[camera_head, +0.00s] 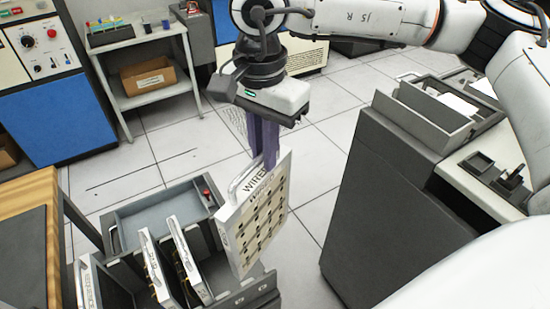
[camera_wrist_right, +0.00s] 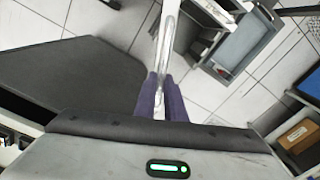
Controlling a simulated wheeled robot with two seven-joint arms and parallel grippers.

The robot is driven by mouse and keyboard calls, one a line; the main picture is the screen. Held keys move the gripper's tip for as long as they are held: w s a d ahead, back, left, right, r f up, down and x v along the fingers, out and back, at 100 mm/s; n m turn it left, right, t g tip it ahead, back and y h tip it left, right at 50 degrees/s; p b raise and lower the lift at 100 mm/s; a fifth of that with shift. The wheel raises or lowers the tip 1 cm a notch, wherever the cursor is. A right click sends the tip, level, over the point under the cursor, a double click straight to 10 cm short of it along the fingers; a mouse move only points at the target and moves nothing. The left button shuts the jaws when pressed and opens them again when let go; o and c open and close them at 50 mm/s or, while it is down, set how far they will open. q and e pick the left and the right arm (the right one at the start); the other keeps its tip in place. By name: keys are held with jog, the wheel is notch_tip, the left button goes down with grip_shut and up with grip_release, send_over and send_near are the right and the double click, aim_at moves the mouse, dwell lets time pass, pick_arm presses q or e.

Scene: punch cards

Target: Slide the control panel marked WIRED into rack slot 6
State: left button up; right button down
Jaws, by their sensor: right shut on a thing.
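The control panel (camera_head: 262,222) marked WIRED is a pale board with rows of dark squares. My right gripper (camera_head: 263,160) is shut on its handle and holds it upright, a little tilted, at the right end of the rack (camera_head: 254,290). In the right wrist view the handle (camera_wrist_right: 168,45) runs up from between the purple fingers (camera_wrist_right: 162,98). The dark grey rack holds several other upright panels, among them one at left (camera_head: 88,283). The held panel's lower edge overlaps the rack in the head view; I cannot tell whether it touches. Slot numbers are not readable. My left gripper is out of view.
A grey tray (camera_head: 158,210) with a red knob lies behind the rack. A wooden-edged table (camera_head: 45,190) is at left. A dark cabinet (camera_head: 385,195) stands at right. A cart (camera_head: 150,98) with a cardboard box (camera_head: 148,77) is at the back. Tiled floor lies between.

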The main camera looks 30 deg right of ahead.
jog(key=w+a+r+m, duration=0.2)
jog(key=m, duration=0.9)
jog(key=w+a+r+m, duration=0.2)
jog(key=w+a+m, duration=0.1)
jog(key=m, duration=0.9)
jog(key=shift+d+f+b, duration=0.2)
jog(key=shift+f+b, duration=0.9)
jog(key=shift+f, duration=1.85)
jog(key=shift+b, duration=0.45)
jog(key=shift+f+b, duration=1.7)
jog(key=shift+f, duration=0.3)
